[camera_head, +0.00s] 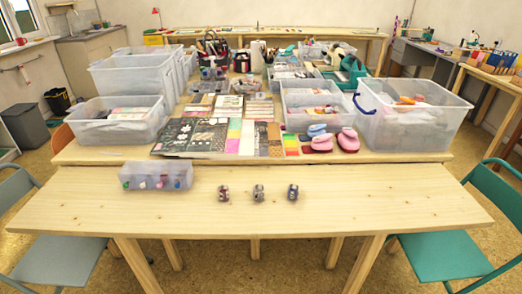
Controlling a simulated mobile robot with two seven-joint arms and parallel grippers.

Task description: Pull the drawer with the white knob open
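A small translucent drawer box (155,170) stands on the left part of the near wooden table (330,215). A row of small coloured knobs runs along its lower front, with green at the left end and red and blue ones further right. I cannot make out clearly which knob is white at this size. The drawers look shut, as nothing sticks out from the front apart from the knobs. Neither of my grippers shows in this view.
Three small stamp-like items, a left one (223,193), a middle one (258,192) and a right one (292,192), stand right of the box. Craft sheets (225,138) and clear bins (415,115) crowd the table behind. The near table's front and right are clear.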

